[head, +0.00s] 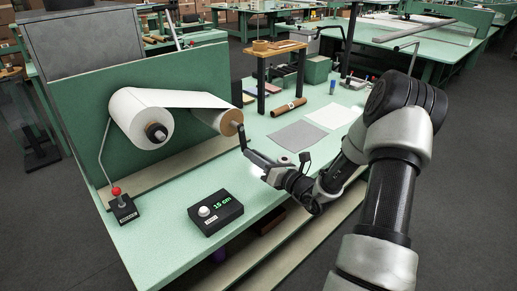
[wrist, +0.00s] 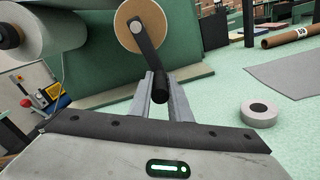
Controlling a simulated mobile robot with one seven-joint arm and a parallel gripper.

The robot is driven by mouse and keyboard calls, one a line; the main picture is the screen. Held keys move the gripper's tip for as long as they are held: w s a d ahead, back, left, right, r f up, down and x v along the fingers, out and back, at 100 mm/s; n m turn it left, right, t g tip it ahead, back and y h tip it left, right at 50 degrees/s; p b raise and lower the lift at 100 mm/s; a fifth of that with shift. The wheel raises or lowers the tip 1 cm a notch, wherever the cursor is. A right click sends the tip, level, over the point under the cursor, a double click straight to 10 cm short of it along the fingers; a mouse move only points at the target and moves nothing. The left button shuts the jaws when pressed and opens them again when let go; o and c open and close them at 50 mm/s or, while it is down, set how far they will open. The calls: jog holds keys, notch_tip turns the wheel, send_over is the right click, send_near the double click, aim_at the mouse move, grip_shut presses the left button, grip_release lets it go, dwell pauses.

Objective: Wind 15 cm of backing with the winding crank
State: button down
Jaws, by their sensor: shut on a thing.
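The winding crank (head: 240,134) is a dark arm on the hub of the right-hand roll (head: 228,122). In the wrist view the crank arm (wrist: 146,47) slants down to a dark handle (wrist: 160,88). My gripper (wrist: 160,92) is shut on that handle, one finger on each side. In the head view my gripper (head: 258,162) is at the crank's lower end. White backing (head: 190,99) runs from the large left roll (head: 140,118) across to the right-hand roll. A black counter box (head: 215,212) with a white knob reads 15 cm in green.
A lever with a red knob (head: 116,191) stands at the bench's left. A grey sheet (head: 299,136), a white sheet (head: 333,116) and a brown tube (head: 288,107) lie beyond my gripper. A tape roll (wrist: 259,114) lies right of it. The green panel (head: 85,100) stands behind the rolls.

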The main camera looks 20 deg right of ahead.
jog(key=c, duration=1.6)
grip_release()
jog(key=shift+c, duration=0.2)
jog(key=v, duration=1.7)
jog(key=shift+s, duration=0.25)
jog(key=shift+d, duration=0.1)
